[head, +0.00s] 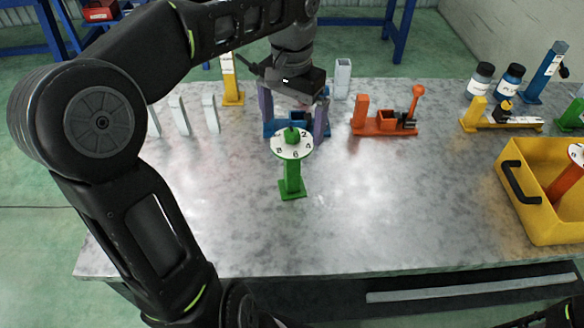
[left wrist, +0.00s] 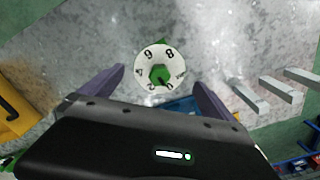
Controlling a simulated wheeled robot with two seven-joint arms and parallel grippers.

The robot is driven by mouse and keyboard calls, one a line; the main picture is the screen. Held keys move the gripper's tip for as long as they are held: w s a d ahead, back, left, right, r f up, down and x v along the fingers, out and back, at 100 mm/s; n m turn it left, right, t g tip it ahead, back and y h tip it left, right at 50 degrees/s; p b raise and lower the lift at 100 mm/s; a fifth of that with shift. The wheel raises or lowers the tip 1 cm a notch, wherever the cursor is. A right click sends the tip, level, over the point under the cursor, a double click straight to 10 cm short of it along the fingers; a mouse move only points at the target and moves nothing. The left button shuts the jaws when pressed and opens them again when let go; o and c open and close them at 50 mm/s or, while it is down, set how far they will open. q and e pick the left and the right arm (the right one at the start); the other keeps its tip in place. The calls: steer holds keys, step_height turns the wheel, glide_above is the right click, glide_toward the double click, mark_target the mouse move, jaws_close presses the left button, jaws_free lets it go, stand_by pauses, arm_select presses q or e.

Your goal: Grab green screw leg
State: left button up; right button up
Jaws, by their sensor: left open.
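The green screw leg (head: 291,175) stands upright on the table, with a green square base and a white numbered dial (head: 292,143) on top. In the left wrist view the dial (left wrist: 160,70) shows from above, with a green knob at its middle. My left gripper (head: 293,130) is open, its purple fingers pointing down behind the leg in the head view. In the left wrist view its fingertips (left wrist: 158,82) lie to either side of the dial and do not appear to touch it. My right gripper is not clearly in view.
A blue part (head: 283,128) is behind the leg, partly hidden by my gripper. An orange fixture (head: 385,127) stands to the right. A yellow crate (head: 540,215) with a black handle is at the right edge. Several white uprights (head: 178,115) stand at the left. The front table is clear.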

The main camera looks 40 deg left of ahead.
mark_target(292, 143)
arm_select(q)
steer(key=shift+f, duration=0.5)
steer(key=shift+f+p, duration=0.3)
steer(key=shift+f, duration=2.3)
steer(key=c, duration=2)
